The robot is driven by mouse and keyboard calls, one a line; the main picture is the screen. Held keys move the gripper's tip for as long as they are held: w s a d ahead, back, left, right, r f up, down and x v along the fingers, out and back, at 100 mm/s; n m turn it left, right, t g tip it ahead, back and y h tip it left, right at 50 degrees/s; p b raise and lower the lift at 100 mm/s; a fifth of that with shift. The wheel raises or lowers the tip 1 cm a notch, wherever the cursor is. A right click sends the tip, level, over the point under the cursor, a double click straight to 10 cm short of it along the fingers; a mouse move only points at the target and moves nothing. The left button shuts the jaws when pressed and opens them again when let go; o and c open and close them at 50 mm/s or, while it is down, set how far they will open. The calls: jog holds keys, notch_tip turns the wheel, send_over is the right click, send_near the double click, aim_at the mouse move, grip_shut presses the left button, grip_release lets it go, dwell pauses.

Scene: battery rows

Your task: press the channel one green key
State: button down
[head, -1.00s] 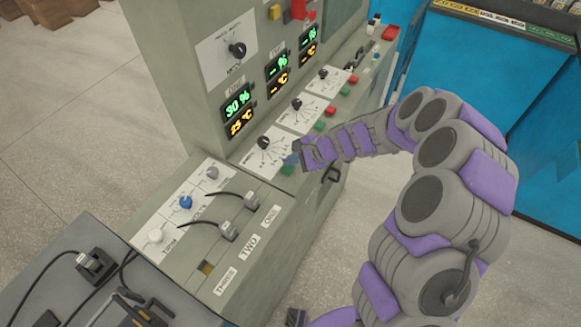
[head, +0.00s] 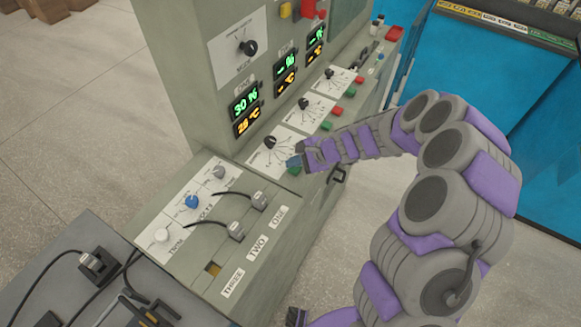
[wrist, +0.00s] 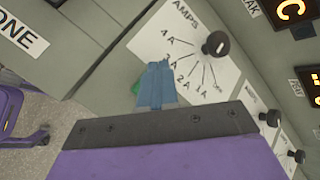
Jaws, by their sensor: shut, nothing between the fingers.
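The channel one green key (head: 294,170) is on the sloping panel, just below the AMPS dial plate of the nearest channel (head: 268,155). My gripper (head: 292,161) is shut and empty, with its blue fingertips close beside the key and partly over it. In the wrist view, the shut blue fingers (wrist: 155,84) lie over the lower edge of the AMPS plate. The green key (wrist: 136,88) peeks out at their left and is partly hidden. I cannot tell whether the fingers touch it. The channel one red key is not visible.
The channel one display (head: 245,107) is lit green and amber. Farther along are another green key (head: 326,126) and a red key (head: 337,110). A handle (head: 338,174) is below my wrist.

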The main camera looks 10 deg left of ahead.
aim_at(298, 169)
jog(key=shift+d+r, duration=0.1)
jog(key=shift+d, duration=1.15)
jog(key=shift+a+f, duration=0.2)
jog(key=shift+a, duration=0.3)
jog(key=shift+a+f, duration=0.15)
jog(key=shift+a, duration=0.35)
jog(key=shift+d+r, duration=0.1)
jog(key=shift+d, duration=0.45)
jog(key=shift+d+r, duration=0.2)
jog(key=shift+r, duration=0.1)
jog(key=shift+a+r+p, duration=0.2)
jog(key=shift+r+p, duration=0.2)
jog(key=shift+p, duration=0.05)
jog(key=shift+a, duration=0.3)
jog(key=shift+d, duration=0.2)
jog(key=shift+d+r+p, duration=0.2)
jog(key=shift+r+p, duration=0.25)
jog(key=shift+r, duration=0.1)
jog(key=r+p, duration=0.2)
jog(key=r, duration=0.1)
jog(key=shift+a+r+p, duration=0.3)
jog(key=shift+r+p, duration=0.05)
jog(key=shift+p, duration=0.05)
jog(key=shift+r, duration=0.15)
jog(key=shift+d, duration=0.1)
